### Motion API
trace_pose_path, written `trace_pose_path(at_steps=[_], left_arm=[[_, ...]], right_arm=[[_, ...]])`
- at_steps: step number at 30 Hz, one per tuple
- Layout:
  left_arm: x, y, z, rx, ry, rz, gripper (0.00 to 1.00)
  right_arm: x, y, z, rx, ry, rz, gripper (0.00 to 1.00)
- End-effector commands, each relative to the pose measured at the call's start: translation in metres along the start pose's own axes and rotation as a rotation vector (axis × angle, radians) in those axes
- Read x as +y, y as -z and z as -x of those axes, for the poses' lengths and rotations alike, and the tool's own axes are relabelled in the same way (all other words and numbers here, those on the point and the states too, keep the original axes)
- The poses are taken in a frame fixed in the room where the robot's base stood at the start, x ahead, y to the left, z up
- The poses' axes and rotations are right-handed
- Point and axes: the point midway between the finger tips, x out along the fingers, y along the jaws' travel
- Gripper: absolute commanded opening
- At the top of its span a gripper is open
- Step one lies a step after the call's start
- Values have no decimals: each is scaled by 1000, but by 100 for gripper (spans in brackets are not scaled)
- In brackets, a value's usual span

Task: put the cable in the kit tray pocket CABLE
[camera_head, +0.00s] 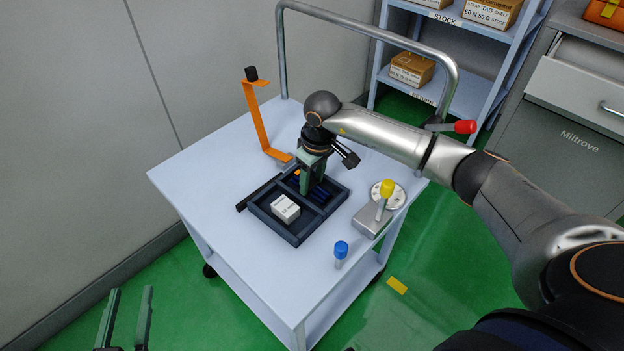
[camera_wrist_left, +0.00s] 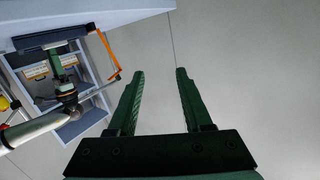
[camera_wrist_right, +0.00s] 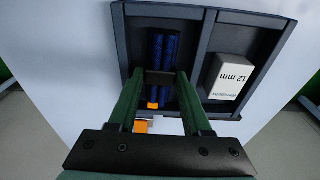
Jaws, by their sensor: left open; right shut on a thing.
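The cable is a dark blue bundle (camera_wrist_right: 163,48) with a dark band across it and a small orange part near one end. My right gripper (camera_wrist_right: 160,78) is shut on it at the band. The bundle is in or just over a pocket of the dark kit tray (camera_wrist_right: 205,38); I cannot tell if it touches the floor. In the head view the right gripper (camera_head: 309,190) points down into the tray (camera_head: 271,229), with blue cable (camera_head: 321,192) beside its fingers. My left gripper (camera_head: 125,318) is open and empty, off the cart at lower left. No CABLE label is readable.
A white box (camera_head: 285,208) marked 12 mm sits in the neighbouring tray pocket. An orange bracket (camera_head: 256,120) stands behind the tray. A grey fixture with a yellow knob (camera_head: 387,188) and a blue-capped vial (camera_head: 341,250) stand to the right. The cart's front left top is clear.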

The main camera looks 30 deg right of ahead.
Motion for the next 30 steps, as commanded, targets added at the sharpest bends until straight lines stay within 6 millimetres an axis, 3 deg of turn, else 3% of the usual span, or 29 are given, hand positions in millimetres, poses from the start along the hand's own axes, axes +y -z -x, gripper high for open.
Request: trace_pose_path(at_steps=[14, 15, 18, 30], left_arm=[[-1, 9, 0, 41, 3, -11, 50], [-1, 10, 0, 44, 3, -12, 50], [-1, 10, 0, 45, 3, -13, 50], [-1, 9, -1, 23, 0, -5, 50]], right_arm=[[0, 0, -2, 1, 0, 0, 0], [0, 0, -2, 0, 0, 0, 52], [0, 0, -2, 0, 0, 0, 62], [0, 0, 2, 0, 0, 0, 62]])
